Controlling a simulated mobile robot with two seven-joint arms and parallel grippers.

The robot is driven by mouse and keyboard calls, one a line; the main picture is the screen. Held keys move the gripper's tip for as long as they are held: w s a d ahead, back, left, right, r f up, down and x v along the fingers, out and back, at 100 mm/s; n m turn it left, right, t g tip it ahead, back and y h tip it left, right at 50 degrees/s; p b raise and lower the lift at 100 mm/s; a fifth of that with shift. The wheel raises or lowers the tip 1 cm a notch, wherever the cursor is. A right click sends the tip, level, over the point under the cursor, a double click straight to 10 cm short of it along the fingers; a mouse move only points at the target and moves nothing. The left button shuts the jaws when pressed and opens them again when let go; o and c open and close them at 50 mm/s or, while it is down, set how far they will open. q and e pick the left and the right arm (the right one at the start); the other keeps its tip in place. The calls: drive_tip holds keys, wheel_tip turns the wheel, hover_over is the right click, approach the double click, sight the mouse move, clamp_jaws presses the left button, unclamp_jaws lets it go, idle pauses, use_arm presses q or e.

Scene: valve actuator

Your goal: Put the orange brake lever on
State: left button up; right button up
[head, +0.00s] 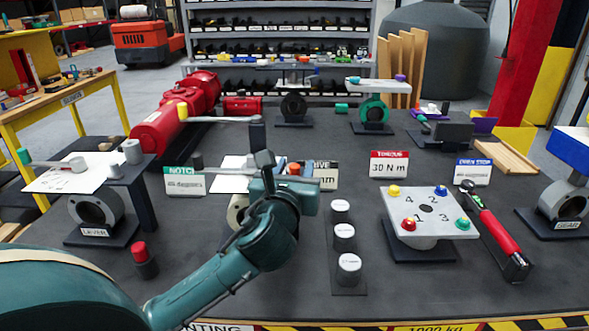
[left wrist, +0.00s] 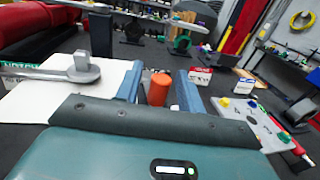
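My left gripper (head: 275,172) is over the middle of the bench, beside the drive station. In the left wrist view its two blue-grey fingers (left wrist: 158,92) stand apart. An orange upright cylinder (left wrist: 158,88) shows between them with space on both sides; it also shows beside the gripper in the head view (head: 294,168). I cannot tell whether it is the grip of the orange brake lever, as the rest of it is hidden. A grey lever with a ring end (left wrist: 50,73) shows at the left of the wrist view, over a white plate (left wrist: 110,78). My right gripper is not in view.
A lever valve (head: 97,208) stands at the left, with a red-topped post (head: 140,252) in front. A numbered plate (head: 430,210) and a red-handled wrench (head: 498,230) are on the right. Several white-topped pegs (head: 348,268) stand at the middle. A red motor (head: 185,110) lies behind.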

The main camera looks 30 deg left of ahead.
use_arm(q)
drive_tip(key=shift+c, duration=0.2)
clamp_jaws()
drive_tip(key=shift+a+r+h+p, duration=0.1)
drive_tip(key=shift+h+p, duration=0.2)
drive_tip(key=shift+p, duration=0.1)
drive_tip(key=shift+s+a+m+t+h+p, duration=0.15)
drive_tip(key=shift+m+t+h+p, duration=0.15)
drive_tip(key=shift+m+h+p, duration=0.25)
drive_tip(key=shift+o, duration=0.2)
unclamp_jaws()
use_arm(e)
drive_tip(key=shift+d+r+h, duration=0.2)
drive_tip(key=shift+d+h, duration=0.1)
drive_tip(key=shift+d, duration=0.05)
